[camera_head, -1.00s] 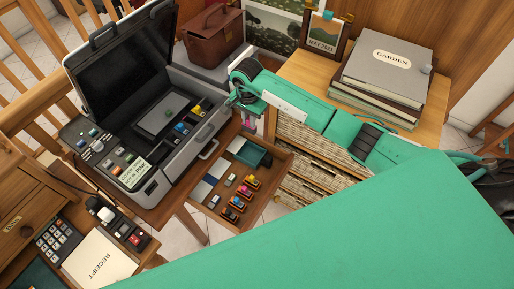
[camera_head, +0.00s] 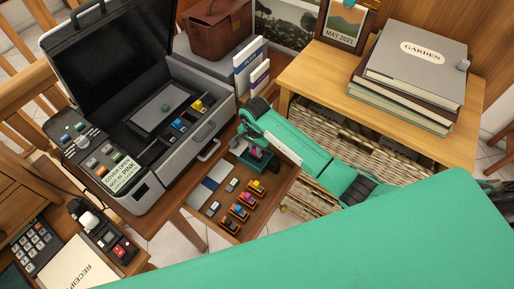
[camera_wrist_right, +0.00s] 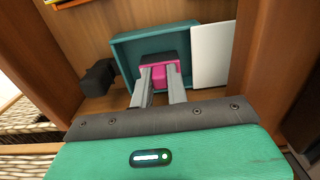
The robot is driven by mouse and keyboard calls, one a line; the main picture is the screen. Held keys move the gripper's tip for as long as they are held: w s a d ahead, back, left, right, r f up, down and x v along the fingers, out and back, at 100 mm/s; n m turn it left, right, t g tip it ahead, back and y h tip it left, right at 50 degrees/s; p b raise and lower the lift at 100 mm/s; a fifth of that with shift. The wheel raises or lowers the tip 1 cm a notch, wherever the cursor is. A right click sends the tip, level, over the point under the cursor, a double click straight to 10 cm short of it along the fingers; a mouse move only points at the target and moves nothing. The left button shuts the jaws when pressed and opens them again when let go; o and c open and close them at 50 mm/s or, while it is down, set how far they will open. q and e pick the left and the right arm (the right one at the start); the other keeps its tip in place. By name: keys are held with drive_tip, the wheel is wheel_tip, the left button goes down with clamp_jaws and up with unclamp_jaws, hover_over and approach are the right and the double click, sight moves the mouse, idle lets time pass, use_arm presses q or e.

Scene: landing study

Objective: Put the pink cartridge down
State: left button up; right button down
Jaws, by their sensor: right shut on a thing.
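The pink cartridge (camera_wrist_right: 159,86), with a dark top, is between the fingers of my right gripper (camera_wrist_right: 161,74) in the right wrist view. The gripper is shut on it. The cartridge is over or inside a teal open tray (camera_wrist_right: 122,58); whether it touches the tray floor I cannot tell. In the head view my right gripper (camera_head: 255,150) reaches down to the tray in an open wooden drawer (camera_head: 225,233), and a little pink shows at its tips. My left gripper is not in view.
Several coloured cartridges (camera_head: 238,211) lie in the drawer, near grey and blue flat items. A grey printer (camera_head: 150,200) with a raised lid stands left of the drawer. A wooden stand with books (camera_head: 415,65) is at the right. A white card (camera_wrist_right: 212,54) lies beside the tray.

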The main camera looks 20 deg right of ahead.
drive_tip(key=shift+s+r, duration=0.1)
drive_tip(key=shift+s, duration=0.05)
drive_tip(key=c, duration=1.4)
unclamp_jaws()
drive_tip(key=shift+f, duration=0.2)
drive_tip(key=shift+o, duration=0.2)
